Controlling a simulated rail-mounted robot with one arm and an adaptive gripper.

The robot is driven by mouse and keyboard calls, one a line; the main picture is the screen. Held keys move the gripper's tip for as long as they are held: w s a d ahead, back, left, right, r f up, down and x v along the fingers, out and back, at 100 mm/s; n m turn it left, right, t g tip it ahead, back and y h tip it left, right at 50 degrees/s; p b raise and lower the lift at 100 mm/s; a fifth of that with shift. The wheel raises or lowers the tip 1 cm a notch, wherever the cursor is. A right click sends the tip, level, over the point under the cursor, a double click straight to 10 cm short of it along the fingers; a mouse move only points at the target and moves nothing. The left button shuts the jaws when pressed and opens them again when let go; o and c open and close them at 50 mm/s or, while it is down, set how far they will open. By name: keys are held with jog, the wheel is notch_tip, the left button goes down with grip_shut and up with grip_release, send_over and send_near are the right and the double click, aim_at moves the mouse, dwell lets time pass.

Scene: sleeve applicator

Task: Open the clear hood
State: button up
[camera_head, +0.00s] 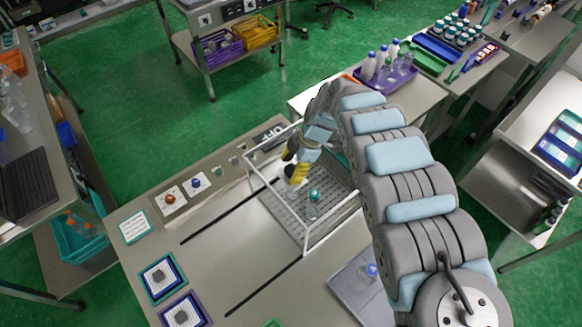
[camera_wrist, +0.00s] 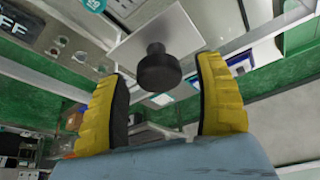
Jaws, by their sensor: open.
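The clear hood (camera_head: 306,238) is a see-through box with a white edge frame, standing over a grated tray (camera_head: 285,212) on the steel bench. It looks closed. A small clear bottle with a teal cap (camera_head: 314,197) stands under it. My gripper (camera_head: 292,163) has yellow fingers and is at the hood's upper part in the head view. In the wrist view its fingers are spread apart, with a dark round knob (camera_wrist: 158,72) between and beyond them, gaps showing on both sides. The knob is hidden in the head view. I cannot tell how far the fingers are from it.
A control panel with a red button (camera_head: 169,199) and a blue button (camera_head: 195,184) runs along the bench's left edge. A grey tray with a bottle (camera_head: 350,285) lies in front right. A purple tray of bottles (camera_head: 385,75) stands behind my arm. The bench front is mostly clear.

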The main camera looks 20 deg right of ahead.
jog(key=shift+f, duration=0.15)
grip_shut()
jog(key=shift+a, duration=0.1)
